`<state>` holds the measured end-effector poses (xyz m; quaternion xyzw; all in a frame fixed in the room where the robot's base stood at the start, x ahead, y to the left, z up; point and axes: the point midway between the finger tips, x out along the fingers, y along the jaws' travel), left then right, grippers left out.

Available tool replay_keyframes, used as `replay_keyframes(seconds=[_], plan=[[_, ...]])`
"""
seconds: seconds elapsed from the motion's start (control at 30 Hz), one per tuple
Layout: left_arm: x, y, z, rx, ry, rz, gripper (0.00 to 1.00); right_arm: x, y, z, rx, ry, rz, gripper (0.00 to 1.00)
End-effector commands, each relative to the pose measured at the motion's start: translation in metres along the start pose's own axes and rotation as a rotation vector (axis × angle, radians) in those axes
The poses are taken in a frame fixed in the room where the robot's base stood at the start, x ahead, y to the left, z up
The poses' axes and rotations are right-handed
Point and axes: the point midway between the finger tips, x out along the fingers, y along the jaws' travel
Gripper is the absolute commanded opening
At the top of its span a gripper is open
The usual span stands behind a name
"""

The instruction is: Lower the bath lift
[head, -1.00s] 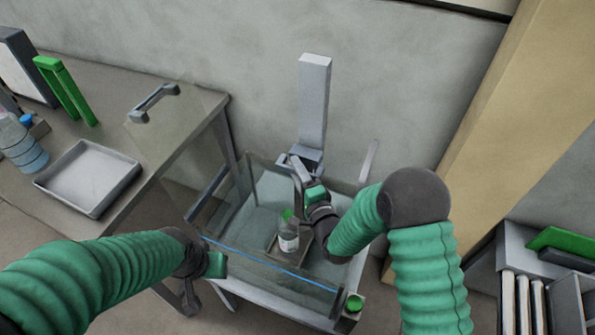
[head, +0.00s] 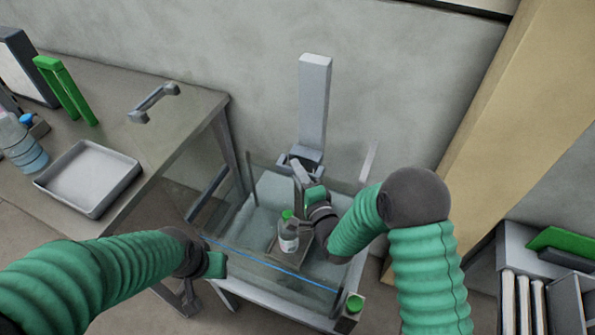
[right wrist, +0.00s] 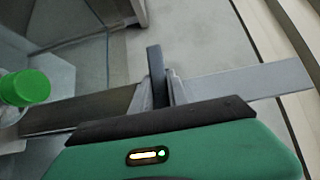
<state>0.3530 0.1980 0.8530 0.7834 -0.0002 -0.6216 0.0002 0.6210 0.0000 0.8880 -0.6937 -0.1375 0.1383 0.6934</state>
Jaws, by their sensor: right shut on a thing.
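The bath lift has a tall grey column (head: 314,100) at the back of a clear-walled bath (head: 265,262). A small platform (head: 302,249) inside the bath carries an upright clear bottle with a green cap (head: 288,232). The cap also shows at the left edge of the right wrist view (right wrist: 26,86). My right gripper (head: 303,182) is shut on the grey lift handle (head: 298,170) near the column's foot; its fingertips (right wrist: 160,90) close around a dark upright bar in the right wrist view. My left gripper (head: 216,265) hangs outside the bath's front left; its jaws are unclear.
A table at left holds an empty grey tray (head: 88,178), a green stand (head: 66,90) and bottles (head: 22,145). A grey handle (head: 153,102) lies near its edge. A green knob (head: 354,303) sits at the bath's front right corner. Shelving (head: 545,270) stands at right.

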Motion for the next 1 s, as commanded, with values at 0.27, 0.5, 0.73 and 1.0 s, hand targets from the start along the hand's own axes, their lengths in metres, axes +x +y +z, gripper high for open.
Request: replay_keyframes(seconds=[0.27, 0.5, 0.73, 1.0], plan=[[0.000, 0.000, 0.000, 0.000, 0.000, 0.000, 0.36, 0.000, 0.000, 0.000, 0.000, -0.001, 0.001, 0.00], [0.000, 0.000, 0.000, 0.000, 0.000, 0.000, 0.36, 0.000, 0.000, 0.000, 0.000, -0.001, 0.001, 0.00], [0.005, 0.000, 0.001, 0.000, 0.000, 0.000, 0.36, 0.000, 0.006, 0.000, 0.001, -0.001, 0.002, 0.00], [0.032, 0.000, 0.008, 0.000, 0.000, 0.000, 0.36, 0.000, 0.042, 0.000, 0.001, -0.001, 0.004, 0.00]])
